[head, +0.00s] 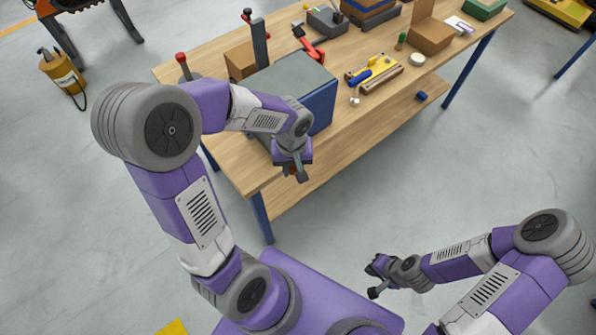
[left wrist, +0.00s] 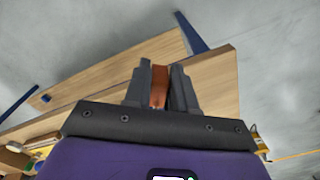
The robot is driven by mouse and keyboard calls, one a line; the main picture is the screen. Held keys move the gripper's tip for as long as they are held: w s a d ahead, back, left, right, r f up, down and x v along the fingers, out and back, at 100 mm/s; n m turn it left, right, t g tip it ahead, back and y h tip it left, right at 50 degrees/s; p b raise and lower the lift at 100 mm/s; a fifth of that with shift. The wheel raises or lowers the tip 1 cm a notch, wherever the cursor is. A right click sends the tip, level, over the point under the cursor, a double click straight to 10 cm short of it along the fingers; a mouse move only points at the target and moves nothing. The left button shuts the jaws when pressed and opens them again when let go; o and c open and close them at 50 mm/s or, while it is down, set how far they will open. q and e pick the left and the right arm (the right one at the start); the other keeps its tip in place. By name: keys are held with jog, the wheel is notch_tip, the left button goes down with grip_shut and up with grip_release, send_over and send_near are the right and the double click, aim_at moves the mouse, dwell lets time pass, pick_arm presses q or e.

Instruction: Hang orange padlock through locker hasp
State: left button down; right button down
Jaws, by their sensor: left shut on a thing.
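My left gripper (head: 297,172) is shut on the orange padlock, which shows as an orange-brown piece (left wrist: 159,85) between the two dark fingers in the left wrist view. In the head view only a small reddish part of the padlock shows by the fingertips. The gripper is at the near edge of the bench, in front of a box-like locker with a grey top and blue side (head: 321,106). My arm covers part of the locker's front, and I cannot make out the hasp. My right gripper (head: 374,279) is low at the right, away from the bench; its opening is unclear.
The wooden bench (head: 350,130) holds a cardboard box (head: 430,36), a yellow level (head: 371,66), a red tool (head: 309,46) and a grey post (head: 259,40) near the locker. Open floor (head: 460,150) lies right of the bench. A yellow canister (head: 62,73) stands at the left.

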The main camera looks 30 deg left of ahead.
pick_arm(q)
jog(key=shift+w+a+p, duration=0.15)
jog(key=shift+w+a, duration=0.25)
jog(key=shift+a, duration=0.5)
jog(key=shift+w+a+p, duration=0.2)
jog(key=shift+w+a, duration=0.15)
jog(key=shift+a, duration=0.6)
jog(key=shift+w+a+p, duration=0.15)
jog(key=shift+w+a, duration=0.25)
jog(key=shift+a, duration=0.5)
jog(key=shift+f+b, duration=1.3)
jog(key=shift+f, duration=0.3)
dwell(0.3)
jog(key=c, duration=0.8)
grip_release()
jog(key=shift+c, duration=0.2)
jog(key=shift+r, duration=0.1)
notch_tip(320, 180, up, 7)
jog(key=p, duration=0.2)
jog(key=shift+r, duration=0.2)
